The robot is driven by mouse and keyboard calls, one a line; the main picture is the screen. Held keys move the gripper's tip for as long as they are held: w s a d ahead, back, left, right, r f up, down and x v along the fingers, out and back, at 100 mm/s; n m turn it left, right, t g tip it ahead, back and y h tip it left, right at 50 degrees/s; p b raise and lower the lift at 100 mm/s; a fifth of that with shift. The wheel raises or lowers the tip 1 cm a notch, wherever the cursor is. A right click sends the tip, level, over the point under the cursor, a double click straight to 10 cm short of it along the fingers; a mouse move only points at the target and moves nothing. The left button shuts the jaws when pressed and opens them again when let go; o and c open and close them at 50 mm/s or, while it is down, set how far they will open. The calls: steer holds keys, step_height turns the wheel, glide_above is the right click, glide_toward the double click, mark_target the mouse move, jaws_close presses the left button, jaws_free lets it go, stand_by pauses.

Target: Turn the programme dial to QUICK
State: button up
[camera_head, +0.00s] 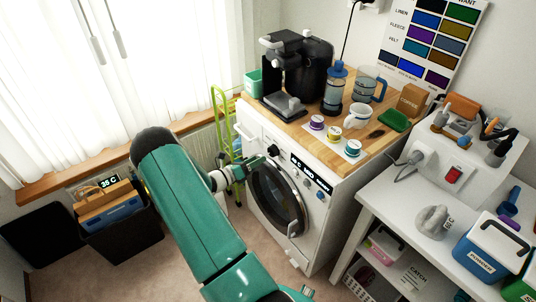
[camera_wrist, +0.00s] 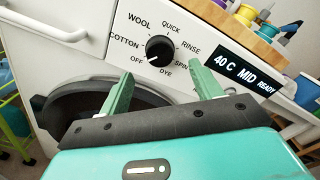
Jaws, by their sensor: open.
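The programme dial (camera_wrist: 160,48) is a round black knob on the white washing machine's front panel (camera_wrist: 95,18). Labels around it read OFF, COTTON, WOOL, QUICK, RINSE, SPIN and DYE; QUICK (camera_wrist: 171,28) is above the knob, slightly right. The knob's white mark is at its lower left, towards OFF. My gripper (camera_wrist: 158,72) is open and empty, with its green fingers apart below and to either side of the dial. In the head view my gripper (camera_head: 258,162) is close to the machine's panel. I cannot tell whether either finger touches the knob.
The display (camera_wrist: 245,72) reads 40 C MID READY. The round door (camera_head: 277,200) lies below the dial. Above, the wooden worktop (camera_head: 300,133) holds a coffee machine (camera_head: 300,65), jugs and spools. A green rack (camera_head: 222,120) stands left; a white table (camera_head: 400,205) stands right.

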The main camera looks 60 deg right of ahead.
mark_target(270, 152)
steer(key=x, duration=0.6)
steer(key=shift+s+d, duration=0.15)
steer(key=shift+d, duration=0.1)
steer(key=c, duration=1)
